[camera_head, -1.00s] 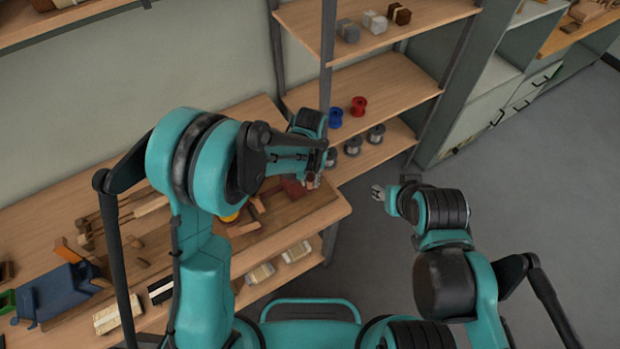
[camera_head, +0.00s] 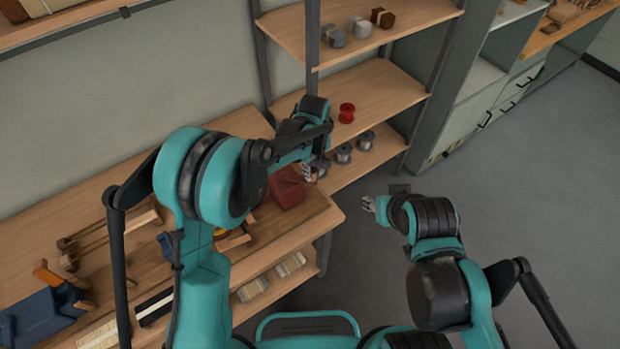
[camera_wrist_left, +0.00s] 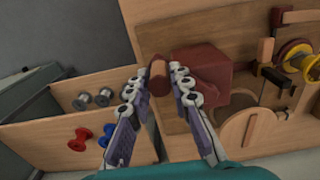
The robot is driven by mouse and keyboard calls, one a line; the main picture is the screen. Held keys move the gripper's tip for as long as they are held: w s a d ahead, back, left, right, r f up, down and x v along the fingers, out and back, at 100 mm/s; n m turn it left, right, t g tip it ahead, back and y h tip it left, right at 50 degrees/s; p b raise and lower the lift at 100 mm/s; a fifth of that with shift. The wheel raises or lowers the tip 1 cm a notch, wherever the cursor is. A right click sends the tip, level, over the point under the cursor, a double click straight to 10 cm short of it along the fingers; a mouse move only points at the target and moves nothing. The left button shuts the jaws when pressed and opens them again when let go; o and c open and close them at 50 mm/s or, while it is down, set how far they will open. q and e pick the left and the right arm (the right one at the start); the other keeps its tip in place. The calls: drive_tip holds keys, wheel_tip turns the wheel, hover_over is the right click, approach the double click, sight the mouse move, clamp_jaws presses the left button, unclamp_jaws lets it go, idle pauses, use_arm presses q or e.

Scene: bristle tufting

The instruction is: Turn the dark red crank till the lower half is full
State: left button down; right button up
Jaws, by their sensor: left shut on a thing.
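The dark red crank box (camera_head: 287,187) stands at the right end of the workbench. In the left wrist view the box (camera_wrist_left: 207,72) is behind the fingers. My left gripper (camera_head: 309,173) is at the box's right side. In the left wrist view its fingers (camera_wrist_left: 158,82) are on either side of the crank's round, brown-ended handle (camera_wrist_left: 157,72), shut on it. The rest of the crank is mostly hidden. A round wooden piece (camera_wrist_left: 246,130) lies beside the box. I cannot make out a lower half or how full it is. My right gripper (camera_head: 369,204) hangs over the floor, holding nothing visible.
A shelf unit (camera_head: 380,88) stands close right of the bench, with a red spool (camera_head: 347,112) and grey spools (camera_head: 343,153). A blue plane-like tool (camera_head: 42,312) is at the bench's left. A yellow spool (camera_wrist_left: 296,54) is near the box. Floor at right is clear.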

use_arm(q)
drive_tip(key=w+a+n+b, duration=0.2)
drive_tip(key=w+a+n, duration=0.5)
drive_tip(key=n, duration=1)
drive_tip(key=w, duration=0.3)
drive_tip(key=shift+w, duration=0.35)
drive_tip(key=shift+a, duration=0.15)
drive_tip(key=c, duration=1.4)
unclamp_jaws()
drive_tip(key=shift+o, duration=0.2)
wheel_tip(320, 180, up, 12)
